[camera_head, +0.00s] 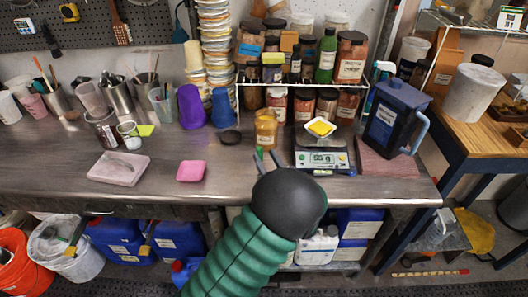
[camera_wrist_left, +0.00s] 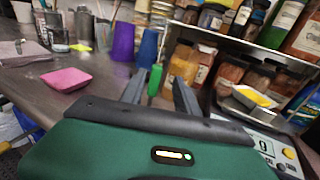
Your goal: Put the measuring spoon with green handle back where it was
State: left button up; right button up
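The green handle (camera_wrist_left: 155,80) of the measuring spoon shows in the left wrist view, between the lines of my two fingers and nearer the left one. In the head view only a small green piece of the handle (camera_head: 259,152) shows beside my fingertips. The spoon's bowl is hidden. My left gripper (camera_head: 267,160) is over the front part of the bench, left of the scale. In the left wrist view its fingers (camera_wrist_left: 160,88) stand apart, with a gap to the handle on the right side. I cannot tell whether the left finger touches it. My right gripper is not in view.
A scale (camera_head: 322,160) with a white dish of yellow powder (camera_head: 320,127) stands right of my gripper. Behind are an orange jar (camera_head: 266,130) and a wire rack of jars (camera_head: 310,84). A pink block (camera_head: 191,171) lies left. The bench (camera_head: 225,172) between is clear.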

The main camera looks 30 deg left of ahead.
pick_arm(q)
jog(key=v, duration=0.7)
jog(key=s+a+f+n+g+h, duration=0.2)
jog(key=s+f+n+g, duration=0.3)
jog(key=s, duration=0.3)
jog(key=s+a+f+n+g+h, duration=0.1)
jog(key=s+f+n+g+h, duration=0.3)
jog(key=s+n, duration=0.4)
jog(key=s+d+f+n+g+h, duration=0.1)
jog(key=s+d+f+n+h, duration=0.2)
jog(key=s+d+n+h, duration=0.3)
jog(key=w+d+r+n+t+h+p, duration=0.2)
jog(key=w+d+r+n, duration=0.2)
jog(key=d+n, duration=0.1)
jog(key=shift+w+r+n, duration=0.15)
jog(key=shift+r+n, duration=0.05)
jog(key=shift+n, duration=0.4)
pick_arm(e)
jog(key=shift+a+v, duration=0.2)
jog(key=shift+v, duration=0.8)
pick_arm(q)
jog(key=shift+d, duration=0.4)
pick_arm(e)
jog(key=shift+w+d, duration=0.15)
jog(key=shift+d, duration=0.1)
